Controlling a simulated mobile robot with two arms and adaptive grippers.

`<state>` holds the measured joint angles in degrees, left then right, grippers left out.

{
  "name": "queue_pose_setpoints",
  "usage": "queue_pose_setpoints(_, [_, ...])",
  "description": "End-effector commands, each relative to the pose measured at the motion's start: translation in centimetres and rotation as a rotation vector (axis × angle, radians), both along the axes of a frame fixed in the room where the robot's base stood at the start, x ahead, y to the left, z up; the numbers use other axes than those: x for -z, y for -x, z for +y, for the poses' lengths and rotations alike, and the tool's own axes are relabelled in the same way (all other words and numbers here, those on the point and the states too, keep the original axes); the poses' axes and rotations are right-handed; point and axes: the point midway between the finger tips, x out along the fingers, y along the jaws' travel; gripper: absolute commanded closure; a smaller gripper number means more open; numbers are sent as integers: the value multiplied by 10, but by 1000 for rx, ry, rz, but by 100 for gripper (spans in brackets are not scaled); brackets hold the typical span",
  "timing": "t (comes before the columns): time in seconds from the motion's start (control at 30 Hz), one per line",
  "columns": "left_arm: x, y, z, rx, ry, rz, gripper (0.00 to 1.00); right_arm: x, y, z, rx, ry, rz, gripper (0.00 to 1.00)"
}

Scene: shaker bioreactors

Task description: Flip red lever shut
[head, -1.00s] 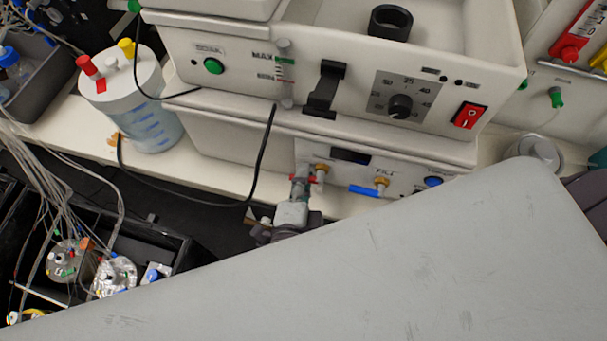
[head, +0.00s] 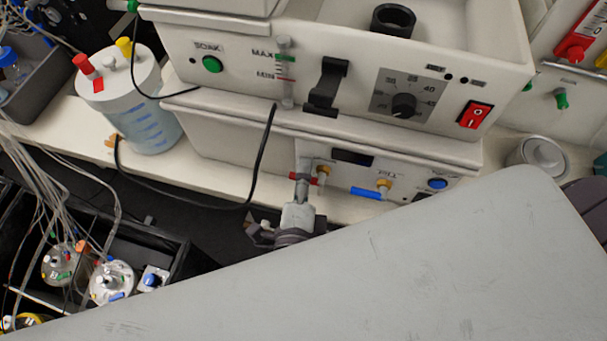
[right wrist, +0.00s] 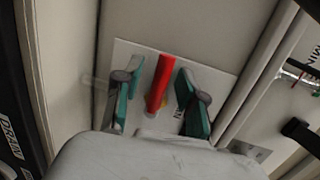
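The red lever (right wrist: 158,84) is on a light panel in the right wrist view. It stands out lengthwise between the two teal-padded fingers of my right gripper (right wrist: 160,96), which is open with a gap on each side. In the head view my right gripper (head: 303,186) is at the lower front panel of the white shaker bath (head: 225,135). Small red parts of the lever (head: 314,181) show beside the fingers there, and the rest is hidden behind them. My left gripper is not in view.
A blue lever (head: 366,193) on a brass valve sits just right of the gripper. A black cable (head: 266,150) loops down to its left. A grey surface hides the lower right.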

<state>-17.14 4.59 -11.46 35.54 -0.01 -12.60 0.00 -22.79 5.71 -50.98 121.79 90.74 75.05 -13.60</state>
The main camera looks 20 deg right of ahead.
Motion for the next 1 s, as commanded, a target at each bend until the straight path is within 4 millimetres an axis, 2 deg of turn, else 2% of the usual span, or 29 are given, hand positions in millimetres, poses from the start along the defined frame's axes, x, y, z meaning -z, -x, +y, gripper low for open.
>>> queue_pose_setpoints(0.27, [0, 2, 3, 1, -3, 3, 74, -1, 7, 4, -1, 1, 3, 60])
queue_pose_setpoints(0.7, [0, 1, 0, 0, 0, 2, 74, -17, 84, 40, -1, -1, 4, 60])
queue_pose_setpoints(0.83, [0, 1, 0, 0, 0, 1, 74, -20, 99, 47, -1, 0, 4, 60])
queue_pose_setpoints(1.0, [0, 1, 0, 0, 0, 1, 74, -23, 107, 50, 0, 0, 1, 60])
